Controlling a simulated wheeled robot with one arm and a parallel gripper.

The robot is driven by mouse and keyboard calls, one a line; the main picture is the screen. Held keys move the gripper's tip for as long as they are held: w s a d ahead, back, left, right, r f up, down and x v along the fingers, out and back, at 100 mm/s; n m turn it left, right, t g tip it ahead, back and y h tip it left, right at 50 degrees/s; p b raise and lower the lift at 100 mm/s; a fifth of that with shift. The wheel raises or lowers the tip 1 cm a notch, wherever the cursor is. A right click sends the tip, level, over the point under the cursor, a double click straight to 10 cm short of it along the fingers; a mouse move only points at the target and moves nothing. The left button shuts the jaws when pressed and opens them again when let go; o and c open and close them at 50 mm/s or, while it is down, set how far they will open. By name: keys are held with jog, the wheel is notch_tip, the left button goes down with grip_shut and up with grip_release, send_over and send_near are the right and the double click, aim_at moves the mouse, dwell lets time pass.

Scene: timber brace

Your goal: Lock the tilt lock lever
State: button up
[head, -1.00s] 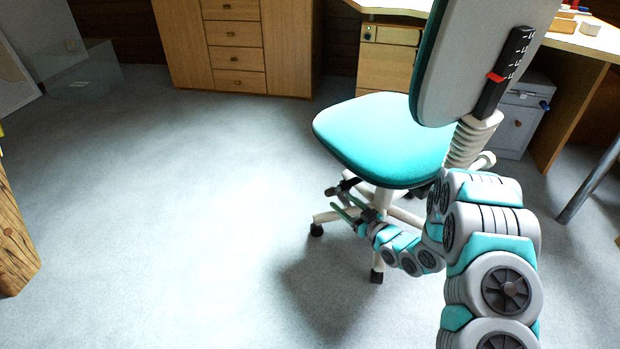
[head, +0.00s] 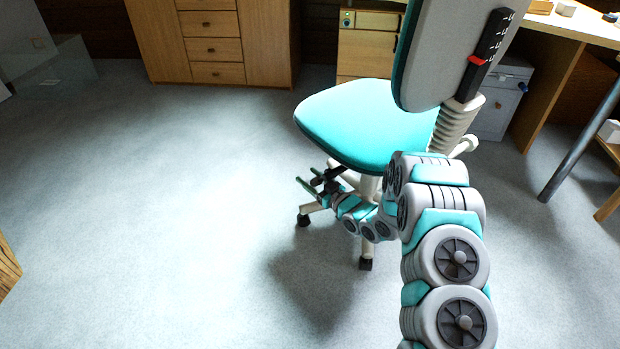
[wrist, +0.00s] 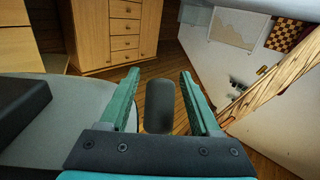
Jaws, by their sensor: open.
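The office chair has a teal seat (head: 345,122), and its grey underside (wrist: 75,105) fills the left of the wrist view. A dark grey paddle (wrist: 159,108), which looks like the tilt lock lever, lies between my fingers in the wrist view. My gripper (wrist: 160,74) is open, with one green finger on each side of the paddle and a visible gap at both. In the head view my gripper (head: 308,174) is low under the seat's front left edge. The lever's root and locked state cannot be made out.
A wooden cabinet (head: 215,45) stands at the back and a desk (head: 560,25) at the back right. The chair's base (head: 305,213) is below my gripper. A timber post (wrist: 265,90) shows at right in the wrist view. The carpet at left is clear.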

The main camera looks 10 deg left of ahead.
grip_shut()
dwell(0.4)
dwell(0.9)
